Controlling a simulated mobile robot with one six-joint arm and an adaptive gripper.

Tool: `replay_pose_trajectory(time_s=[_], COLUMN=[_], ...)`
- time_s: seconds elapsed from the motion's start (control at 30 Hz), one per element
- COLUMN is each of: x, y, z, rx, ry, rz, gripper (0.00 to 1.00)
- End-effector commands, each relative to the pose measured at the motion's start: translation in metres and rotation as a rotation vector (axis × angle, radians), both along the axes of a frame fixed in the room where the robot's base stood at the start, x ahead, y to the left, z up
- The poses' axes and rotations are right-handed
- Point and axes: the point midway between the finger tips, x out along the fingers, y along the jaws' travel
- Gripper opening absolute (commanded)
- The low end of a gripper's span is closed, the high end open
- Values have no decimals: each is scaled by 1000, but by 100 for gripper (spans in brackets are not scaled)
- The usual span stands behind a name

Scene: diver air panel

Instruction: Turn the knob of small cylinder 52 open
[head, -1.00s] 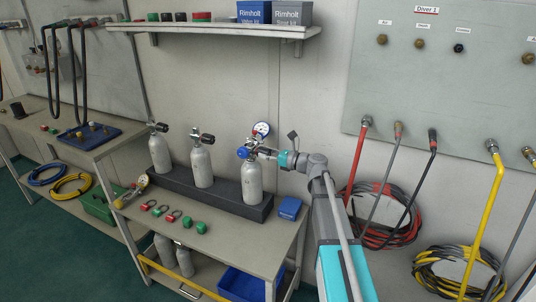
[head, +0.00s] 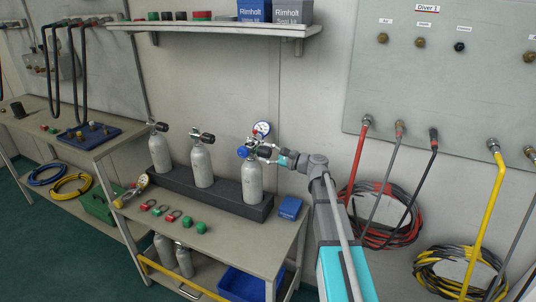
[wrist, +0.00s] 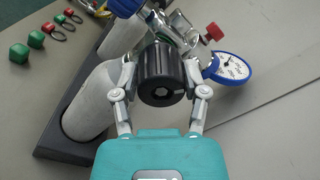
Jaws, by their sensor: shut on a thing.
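Three small grey cylinders stand in a dark rack (head: 216,194) on the bench. The right-hand cylinder (head: 251,182) has a valve with a blue cap (head: 244,152) and a round gauge (head: 262,129). No number can be read on any cylinder. My gripper (head: 264,152) reaches the right-hand cylinder's valve from the right. In the wrist view, my gripper (wrist: 160,84) has its two fingers on either side of the valve's black ribbed knob (wrist: 161,77), shut on it. The gauge (wrist: 230,67) and a small red knob (wrist: 214,32) sit to the right of the black knob.
The middle cylinder (head: 202,166) and left cylinder (head: 160,153) have free black knobs. Red and green pieces (head: 173,215) lie at the bench front. A blue box (head: 289,207) is right of the rack. A shelf (head: 220,27) hangs above.

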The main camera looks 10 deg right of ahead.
Motion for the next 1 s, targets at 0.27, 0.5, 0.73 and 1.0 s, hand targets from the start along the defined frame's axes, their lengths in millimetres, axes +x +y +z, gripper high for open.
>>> replay_pose_trajectory(time_s=[0.27,0.5,0.73,1.0], x=[0,0,0,0], y=[1,1,1,1], z=[-1,-1,-2,-2], rx=[-151,-282,-409,-556], ry=[-216,-403,-581,-791], rz=[3,2,2,3], gripper=[10,10,10,10])
